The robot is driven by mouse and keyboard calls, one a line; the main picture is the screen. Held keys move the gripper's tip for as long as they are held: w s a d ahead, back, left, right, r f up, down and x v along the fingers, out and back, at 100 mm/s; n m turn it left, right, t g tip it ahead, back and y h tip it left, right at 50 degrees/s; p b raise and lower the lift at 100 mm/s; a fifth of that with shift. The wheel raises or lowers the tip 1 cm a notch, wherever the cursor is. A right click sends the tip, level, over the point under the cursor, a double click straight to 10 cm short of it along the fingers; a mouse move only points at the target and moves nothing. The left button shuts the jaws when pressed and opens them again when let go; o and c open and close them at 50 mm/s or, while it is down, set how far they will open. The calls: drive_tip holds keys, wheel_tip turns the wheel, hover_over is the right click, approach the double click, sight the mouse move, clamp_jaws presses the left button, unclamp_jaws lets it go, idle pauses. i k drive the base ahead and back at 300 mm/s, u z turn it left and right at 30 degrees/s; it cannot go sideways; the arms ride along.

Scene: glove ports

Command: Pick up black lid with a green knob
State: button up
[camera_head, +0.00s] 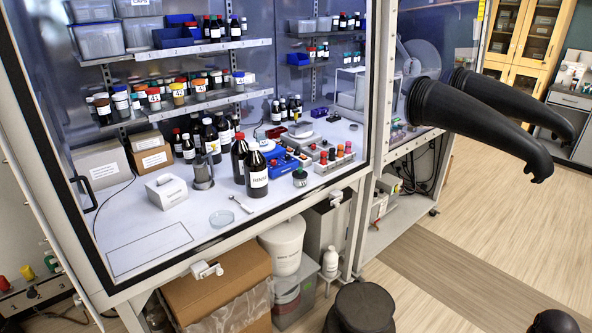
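A small jar (300,182) stands near the front edge of the white work surface inside the glass-fronted cabinet. On top of it is a dark lid (300,174) with what looks like a greenish knob; it is too small to see clearly. The lid appears to sit on the jar. My gripper cannot be made out in this view.
Two dark brown bottles (257,173) stand left of the jar, and a rack of vials with coloured caps (335,158) stands to its right. A blue rack (284,165) is behind. A spoon-like tool (241,204) and glass dish (221,218) lie leftward. Black gloves (480,120) stick out at right.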

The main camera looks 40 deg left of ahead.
sight(300, 173)
drive_tip(key=u, duration=0.3)
drive_tip(key=i, duration=0.8)
drive_tip(key=u, duration=0.45)
drive_tip(key=i, duration=0.75)
drive_tip(key=u, duration=0.2)
